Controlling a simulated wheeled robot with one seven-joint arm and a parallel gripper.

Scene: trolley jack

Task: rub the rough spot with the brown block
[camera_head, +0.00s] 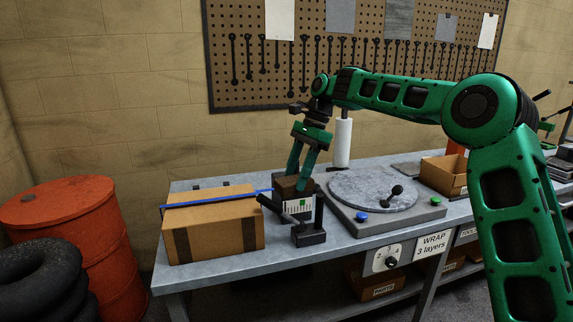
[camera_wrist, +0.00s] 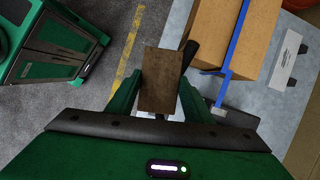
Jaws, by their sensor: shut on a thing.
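The brown block (camera_head: 287,184) is between the two green fingers of my gripper (camera_head: 299,170), which points down over the left part of the workbench. In the wrist view the block (camera_wrist: 160,72) lies lengthwise between the fingers (camera_wrist: 159,98), and my gripper is shut on it. I cannot make out a rough spot in either view.
A cardboard box (camera_head: 222,228) with a blue strap (camera_head: 225,199) stands left of the block on the workbench (camera_head: 196,274). A round grey turntable (camera_head: 365,190) with a black knob lies to the right. An open carton (camera_head: 437,178) is farther right. An orange barrel (camera_head: 95,225) stands on the floor at left.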

